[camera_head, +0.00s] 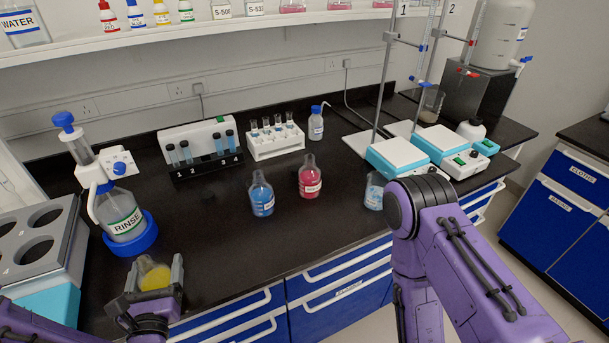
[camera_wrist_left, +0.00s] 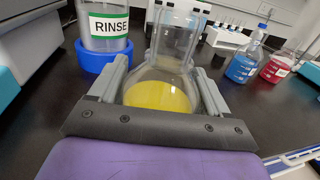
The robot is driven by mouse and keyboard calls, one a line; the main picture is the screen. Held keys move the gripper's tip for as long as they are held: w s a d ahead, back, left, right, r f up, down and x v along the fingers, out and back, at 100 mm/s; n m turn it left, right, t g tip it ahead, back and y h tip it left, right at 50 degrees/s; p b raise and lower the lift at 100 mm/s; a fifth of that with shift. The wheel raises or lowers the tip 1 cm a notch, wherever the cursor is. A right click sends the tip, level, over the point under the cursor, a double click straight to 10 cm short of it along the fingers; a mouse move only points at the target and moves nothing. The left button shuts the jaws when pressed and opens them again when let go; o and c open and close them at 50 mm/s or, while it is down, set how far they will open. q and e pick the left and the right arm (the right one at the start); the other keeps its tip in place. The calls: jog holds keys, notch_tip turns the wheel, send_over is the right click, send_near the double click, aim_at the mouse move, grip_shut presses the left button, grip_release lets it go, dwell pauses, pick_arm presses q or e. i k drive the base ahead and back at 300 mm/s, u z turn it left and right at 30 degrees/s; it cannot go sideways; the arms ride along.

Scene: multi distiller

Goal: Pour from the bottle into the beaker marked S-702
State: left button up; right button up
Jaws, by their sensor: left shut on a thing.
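My left gripper (camera_head: 154,272) is shut on a clear glass flask-shaped bottle (camera_wrist_left: 160,72) with yellow liquid in its lower part. In the head view it is at the lower left, near the bench's front edge, in front of the RINSE dispenser. In the left wrist view the bottle's neck points up and away between the two fingers (camera_wrist_left: 163,85). Blue-liquid (camera_head: 262,198) and pink-liquid (camera_head: 310,181) flasks stand mid-bench. A glass vessel (camera_head: 374,194) with pale blue contents is partly hidden by my right arm. I cannot read S-702 on any vessel. My right gripper is out of view.
The RINSE dispenser (camera_head: 123,216) stands in a blue ring at left, beside a grey block with round wells (camera_head: 35,250). Test-tube racks (camera_head: 275,143), a small wash bottle (camera_head: 316,124) and hotplates (camera_head: 398,153) line the back and right. The front-middle bench is clear.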

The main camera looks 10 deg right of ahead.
aim_at(377, 181)
jog(key=u, duration=2.7)
jog(key=k, duration=2.35)
jog(key=z, duration=2.25)
